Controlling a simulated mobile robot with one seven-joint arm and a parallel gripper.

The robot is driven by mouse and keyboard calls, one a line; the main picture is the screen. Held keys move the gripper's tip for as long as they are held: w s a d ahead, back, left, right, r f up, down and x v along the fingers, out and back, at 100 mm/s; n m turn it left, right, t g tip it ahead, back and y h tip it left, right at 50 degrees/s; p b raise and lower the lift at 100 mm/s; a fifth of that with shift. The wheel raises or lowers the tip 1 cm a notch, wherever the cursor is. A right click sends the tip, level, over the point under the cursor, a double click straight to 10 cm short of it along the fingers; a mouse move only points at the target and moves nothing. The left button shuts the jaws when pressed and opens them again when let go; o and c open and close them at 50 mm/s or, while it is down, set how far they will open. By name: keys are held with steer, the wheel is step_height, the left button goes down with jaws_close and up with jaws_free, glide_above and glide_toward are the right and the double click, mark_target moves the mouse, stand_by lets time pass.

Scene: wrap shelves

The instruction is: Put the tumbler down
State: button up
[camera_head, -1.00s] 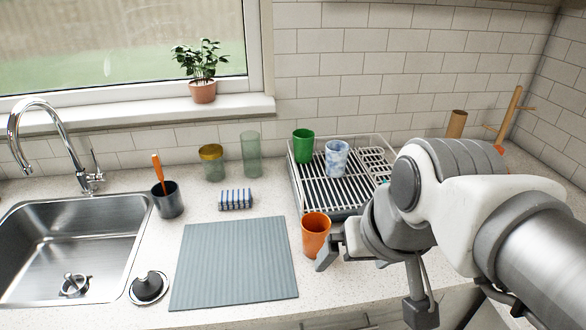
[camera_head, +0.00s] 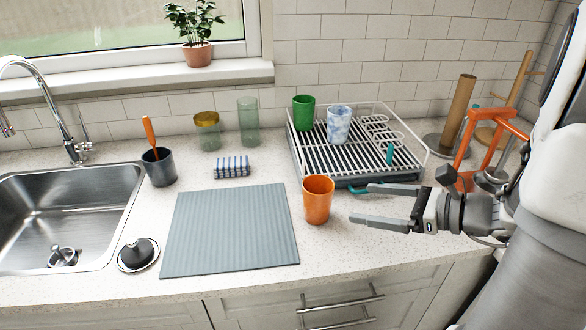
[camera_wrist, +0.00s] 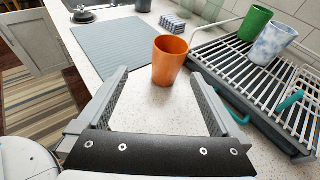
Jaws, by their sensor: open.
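An orange tumbler (camera_head: 318,199) stands upright on the speckled counter, between the grey ribbed mat and the dish rack. My gripper (camera_head: 357,204) is open and empty to the right of the tumbler, its fingers pointing at it with a gap between. In the wrist view the orange tumbler (camera_wrist: 169,61) stands just beyond the open fingertips, roughly between their lines, and my gripper (camera_wrist: 160,82) touches nothing. A green tumbler (camera_head: 303,112) and a blue-white marbled tumbler (camera_head: 338,124) stand in the dish rack.
The dish rack (camera_head: 343,168) sits behind my gripper. The grey mat (camera_head: 228,232) lies left of the tumbler. A sink (camera_head: 50,220), dark cup with orange-handled tool (camera_head: 159,166), striped sponge (camera_head: 232,167), jar (camera_head: 207,131) and glass (camera_head: 248,122) are further left. Counter in front is clear.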

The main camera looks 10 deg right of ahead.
mark_target(306, 191)
steer(key=shift+m+t, duration=0.4)
steer(key=shift+m, duration=0.3)
steer(key=x, duration=0.3)
steer(key=d+f+b+x, duration=0.1)
steer(key=x, duration=0.3)
steer(key=b+x, duration=0.1)
steer(key=x, duration=0.3)
steer(key=shift+w+d+f, duration=0.2)
steer(key=shift+w+f, duration=0.1)
steer(key=shift+r+b+x, duration=0.2)
steer(key=shift+b+x, duration=0.3)
steer(key=shift+x, duration=2.55)
steer(key=shift+r, duration=0.1)
steer(key=c, duration=1.3)
